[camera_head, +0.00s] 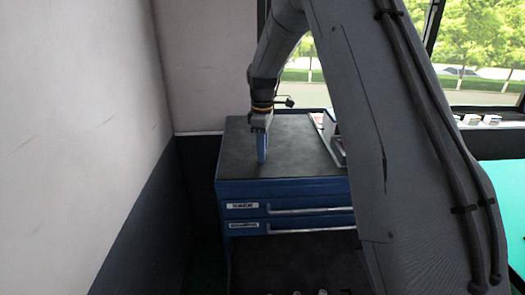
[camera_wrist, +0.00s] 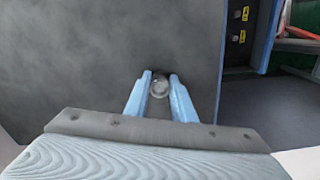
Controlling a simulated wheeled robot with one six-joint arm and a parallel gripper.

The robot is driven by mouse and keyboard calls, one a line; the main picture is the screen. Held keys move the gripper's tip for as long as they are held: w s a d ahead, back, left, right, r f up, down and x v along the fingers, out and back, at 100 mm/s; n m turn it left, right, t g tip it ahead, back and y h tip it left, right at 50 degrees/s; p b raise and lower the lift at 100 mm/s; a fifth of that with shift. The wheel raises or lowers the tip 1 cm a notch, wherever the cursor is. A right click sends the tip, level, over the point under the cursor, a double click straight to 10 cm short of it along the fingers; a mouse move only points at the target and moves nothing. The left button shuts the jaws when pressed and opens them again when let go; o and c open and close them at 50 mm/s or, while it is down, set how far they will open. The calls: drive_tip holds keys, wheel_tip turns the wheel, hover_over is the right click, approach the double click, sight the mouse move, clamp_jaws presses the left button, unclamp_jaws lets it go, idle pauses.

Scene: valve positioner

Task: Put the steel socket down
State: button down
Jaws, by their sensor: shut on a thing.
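My gripper (camera_head: 262,150) points down over the dark top of the blue drawer cabinet (camera_head: 300,143). In the wrist view, the blue fingers of my gripper (camera_wrist: 160,86) are shut on the small round steel socket (camera_wrist: 160,88), which sits between their tips. The dark cabinet top (camera_wrist: 120,45) fills most of the wrist view behind it. In the head view the socket is hidden by the fingers or too small to make out. I cannot tell whether the socket touches the top.
The cabinet's right edge (camera_wrist: 222,60) lies close to the fingers, with a drop to the floor beyond. A tray-like item (camera_head: 331,138) stands at the right of the cabinet top, partly behind my arm. An open drawer (camera_head: 290,262) holds small parts below. The wall is on the left.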

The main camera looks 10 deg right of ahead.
drive_tip(key=c, duration=1.5)
unclamp_jaws()
wheel_tip(320, 180, up, 12)
drive_tip(key=b, duration=0.4)
drive_tip(key=s+f+m, duration=0.4)
drive_tip(key=s+f, duration=0.1)
drive_tip(key=s, duration=0.5)
drive_tip(key=s+f+m, duration=0.4)
drive_tip(key=s+f, duration=0.1)
drive_tip(key=s, duration=0.5)
drive_tip(key=s+f+m+t, duration=0.1)
drive_tip(key=s+f+m, duration=0.3)
drive_tip(key=s, duration=0.7)
wheel_tip(320, 180, down, 2)
drive_tip(key=shift+s+a+m, duration=0.1)
drive_tip(key=shift+a+m, duration=0.05)
drive_tip(key=shift+m, duration=0.25)
